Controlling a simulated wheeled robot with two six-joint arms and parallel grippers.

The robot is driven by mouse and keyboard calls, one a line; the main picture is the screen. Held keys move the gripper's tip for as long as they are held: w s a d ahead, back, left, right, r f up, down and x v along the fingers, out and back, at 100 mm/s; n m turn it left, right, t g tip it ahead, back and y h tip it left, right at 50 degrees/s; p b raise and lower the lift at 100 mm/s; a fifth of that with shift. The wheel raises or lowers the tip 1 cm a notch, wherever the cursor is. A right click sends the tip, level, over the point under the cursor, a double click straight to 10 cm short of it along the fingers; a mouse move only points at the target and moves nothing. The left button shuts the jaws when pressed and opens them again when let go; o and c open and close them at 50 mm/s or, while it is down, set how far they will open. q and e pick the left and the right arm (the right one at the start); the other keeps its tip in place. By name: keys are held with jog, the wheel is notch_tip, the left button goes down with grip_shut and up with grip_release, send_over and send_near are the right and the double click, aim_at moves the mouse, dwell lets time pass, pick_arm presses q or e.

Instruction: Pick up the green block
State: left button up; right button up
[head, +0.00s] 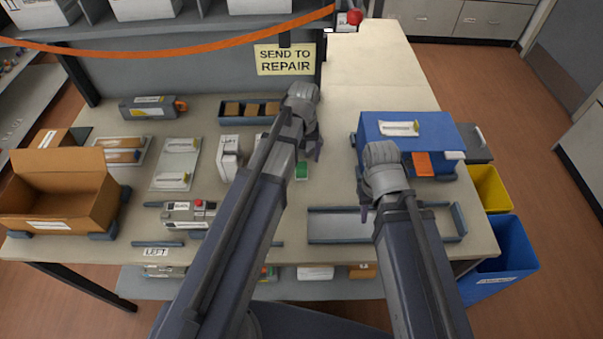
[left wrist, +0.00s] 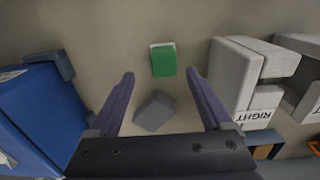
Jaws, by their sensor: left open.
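The green block (head: 302,172) lies on the table, partly hidden behind my left arm in the head view. In the left wrist view the green block (left wrist: 163,60) shows whole, with a pale edge on its far side. My left gripper (head: 314,152) is open and empty above the table. In the left wrist view its fingertips (left wrist: 159,76) lie to either side of the block's near edge, with the block mostly ahead of them. My right gripper (head: 364,205) hangs over the tray at the right; its opening cannot be made out.
A small grey block (left wrist: 154,112) lies between the fingers in the left wrist view. White boxes, one marked RIGHT (left wrist: 236,84), stand to the right there. A blue machine (head: 376,128) stands right of the green block. A shallow grey tray (head: 330,226) lies in front.

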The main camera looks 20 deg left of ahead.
aim_at(301, 165)
pick_arm(q)
jog(key=shift+s+a+f+b, duration=0.15)
jog(key=shift+f+b, duration=1.2)
jog(key=shift+s+a+f+b, duration=0.1)
jog(key=shift+f+b, duration=1.2)
pick_arm(e)
jog(key=shift+f, duration=2.65)
pick_arm(q)
jog(key=shift+r, duration=0.1)
pick_arm(e)
jog(key=shift+r, duration=0.1)
pick_arm(q)
grip_shut()
